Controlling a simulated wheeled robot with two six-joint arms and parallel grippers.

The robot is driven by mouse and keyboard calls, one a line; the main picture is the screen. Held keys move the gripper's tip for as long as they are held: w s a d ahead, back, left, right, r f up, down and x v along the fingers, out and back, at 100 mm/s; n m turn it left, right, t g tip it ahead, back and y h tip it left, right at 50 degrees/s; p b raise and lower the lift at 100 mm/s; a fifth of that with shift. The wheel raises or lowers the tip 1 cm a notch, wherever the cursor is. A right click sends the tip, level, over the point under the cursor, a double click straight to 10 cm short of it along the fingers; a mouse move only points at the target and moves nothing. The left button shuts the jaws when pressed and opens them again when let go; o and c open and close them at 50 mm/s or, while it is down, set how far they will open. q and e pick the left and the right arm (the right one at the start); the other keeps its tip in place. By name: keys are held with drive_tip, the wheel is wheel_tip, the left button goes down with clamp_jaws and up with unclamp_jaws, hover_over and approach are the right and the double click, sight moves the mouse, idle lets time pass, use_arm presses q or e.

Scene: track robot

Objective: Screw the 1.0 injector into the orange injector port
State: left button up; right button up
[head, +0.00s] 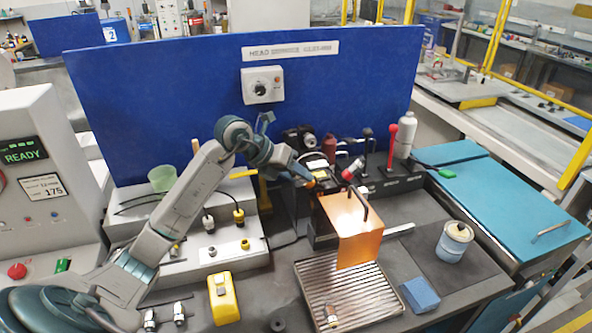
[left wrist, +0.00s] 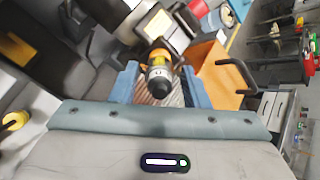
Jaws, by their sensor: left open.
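My left gripper (head: 306,178) is at the machine in the middle of the bench. In the left wrist view its blue fingers (left wrist: 157,85) are open, one on each side of a small metal injector (left wrist: 158,77) with a dark round end. The injector is in line with the orange injector port (left wrist: 158,56), and its far end appears to meet the port. How deep it sits, and its size marking, cannot be told. In the head view the orange port (head: 311,184) shows just beyond the fingertips. My right gripper is out of view.
An orange guard (head: 352,232) with a dark handle stands close beside the port. A ribbed metal tray (head: 365,297) lies in front with a small fitting (head: 332,314) on it. More metal fittings (head: 180,313) lie at front left, near a yellow box (head: 223,298).

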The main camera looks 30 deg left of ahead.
use_arm(q)
drive_tip(key=n+p, duration=0.3)
drive_tip(key=n, duration=0.2)
drive_tip(key=shift+r, duration=0.1)
drive_tip(key=shift+n+p, duration=2.25)
drive_tip(key=shift+n, duration=0.05)
clamp_jaws()
